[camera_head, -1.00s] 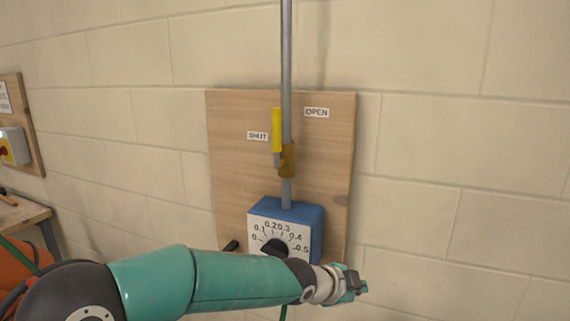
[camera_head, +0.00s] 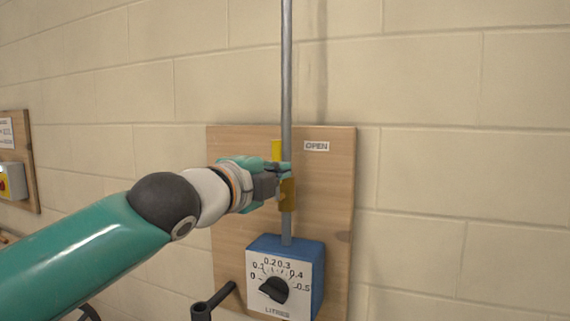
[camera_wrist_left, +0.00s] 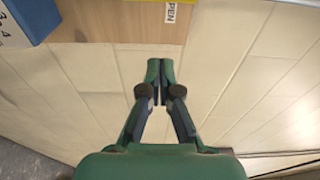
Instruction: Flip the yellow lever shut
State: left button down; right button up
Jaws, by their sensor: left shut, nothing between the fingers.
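The yellow lever (camera_head: 276,149) stands roughly upright beside the grey vertical pipe (camera_head: 287,80), above a brass-coloured valve body (camera_head: 288,194). Only its upper end shows clearly in the head view; my left gripper hides the rest. My left gripper (camera_head: 286,172) is shut and empty, with its tips at the lever and pipe; I cannot tell whether they touch. The OPEN label (camera_head: 316,146) is right of the pipe. The SHUT label is hidden behind my gripper. In the left wrist view the closed fingers (camera_wrist_left: 160,84) show, with the OPEN label (camera_wrist_left: 172,12) beyond. My right gripper is not in view.
A wooden board (camera_head: 335,215) on the block wall backs the valve. Below is a blue dosing box (camera_head: 312,275) with a dial (camera_head: 274,289) and a dark handle-like part (camera_head: 215,300) beside it. A switch panel (camera_head: 20,165) hangs far left. The wall at right is clear.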

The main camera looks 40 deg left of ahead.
pick_arm(q)
jog(key=w+p, duration=0.3)
jog(key=w, duration=0.7)
jog(key=a+p, duration=0.1)
jog(key=s+a+p, duration=0.1)
jog(key=a+p, duration=0.1)
jog(key=s+a+p, duration=0.1)
jog(key=shift+s+a+p, duration=0.1)
jog(key=shift+a+p, duration=0.2)
jog(key=shift+d, duration=0.1)
